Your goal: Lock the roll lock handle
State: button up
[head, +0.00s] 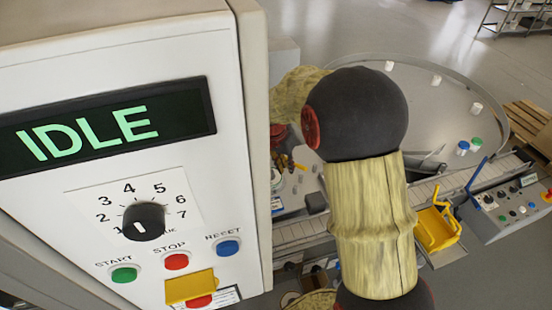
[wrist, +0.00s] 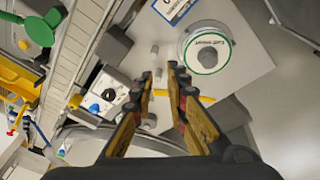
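My gripper (wrist: 160,76) shows in the wrist view, its two fingers apart with a gap between the tips. A yellow bar (wrist: 207,99) passes by the fingers and shows on their right; it may be the roll lock handle, but I cannot be sure. Whether the fingers touch it is unclear. A round grey knob (wrist: 208,57) with a green-ringed label lies right of the fingertips on a pale machine top; the label is too small to read. In the head view my arm hides my gripper.
In the head view a control panel (head: 225,120) reads IDLE at the left. A conveyor (head: 300,232), a yellow bin (head: 437,230) and a grey button console (head: 515,210) stand below right. In the wrist view a small button box (wrist: 104,94) lies left of the fingers.

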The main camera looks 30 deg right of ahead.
jog(key=shift+w+d+r+m, duration=0.15)
jog(key=shift+w+r+m, duration=0.5)
jog(key=shift+w, duration=0.3)
jog(key=shift+c, duration=0.7)
jog(key=shift+r+m+t, duration=0.15)
jog(key=shift+m+t, duration=0.15)
jog(key=shift+m, duration=0.65)
grip_shut()
jog(key=shift+d, duration=0.1)
jog(key=x, duration=0.9)
jog(key=shift+s+d+f+b, duration=0.1)
jog(key=shift+d+f+b, duration=0.05)
jog(key=shift+f+b, duration=0.2)
jog(key=d, duration=0.2)
jog(key=d+f, duration=0.1)
jog(key=shift+w, duration=0.4)
jog(key=shift+w+d, duration=0.1)
jog(key=shift+d, duration=0.35)
